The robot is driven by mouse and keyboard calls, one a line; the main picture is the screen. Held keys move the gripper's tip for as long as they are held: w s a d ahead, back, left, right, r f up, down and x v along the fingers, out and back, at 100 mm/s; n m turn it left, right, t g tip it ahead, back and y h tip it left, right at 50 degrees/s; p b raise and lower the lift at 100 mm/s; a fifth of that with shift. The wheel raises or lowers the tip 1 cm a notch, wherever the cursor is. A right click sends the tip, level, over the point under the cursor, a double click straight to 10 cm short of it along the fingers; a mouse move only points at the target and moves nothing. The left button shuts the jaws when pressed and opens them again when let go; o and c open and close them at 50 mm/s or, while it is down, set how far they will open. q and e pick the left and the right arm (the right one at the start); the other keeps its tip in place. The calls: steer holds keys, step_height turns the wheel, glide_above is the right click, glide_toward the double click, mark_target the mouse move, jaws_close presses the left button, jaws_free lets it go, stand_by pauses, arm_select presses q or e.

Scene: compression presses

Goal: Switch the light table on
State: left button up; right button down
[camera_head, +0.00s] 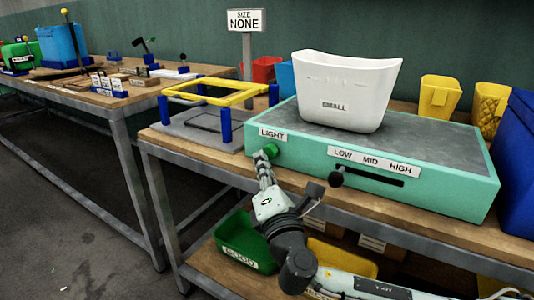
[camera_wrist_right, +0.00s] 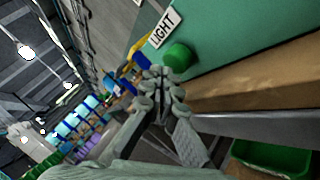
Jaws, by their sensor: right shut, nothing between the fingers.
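The light table (camera_head: 451,179) is a teal box with a dark grey top, standing on the wooden bench. A round green button (camera_head: 271,150) sticks out of its front at the left, beside the LIGHT label (camera_head: 272,134). The button also shows in the right wrist view (camera_wrist_right: 178,57). My right gripper (camera_head: 264,159) is shut and empty, its fingertips right by the button's lower left side. In the wrist view the fingertips (camera_wrist_right: 163,73) lie close to the button; I cannot tell whether they touch it. The grey top looks unlit. My left gripper is not in view.
A white bin (camera_head: 345,85) marked SMALL stands on the light table. A black slider knob (camera_head: 337,177) sticks out below the LOW MID HIGH label. A yellow-and-blue frame (camera_head: 225,124) stands left of the table. A green bin (camera_head: 247,247) sits on the shelf below.

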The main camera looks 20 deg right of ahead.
steer(key=shift+w+d, duration=0.1)
steer(key=shift+d, duration=0.05)
stand_by(0.4)
steer(key=shift+w+d, duration=0.2)
steer(key=shift+d, duration=0.05)
steer(key=shift+w+d, duration=0.15)
steer(key=shift+d, duration=0.05)
stand_by(0.6)
steer(key=shift+a, duration=0.1)
steer(key=shift+s+a, duration=0.45)
steer(key=shift+a, duration=0.1)
steer(key=s+a, duration=0.3)
steer(key=a, duration=0.1)
steer(key=shift+s+a+p, duration=0.3)
steer(key=shift+s, duration=0.05)
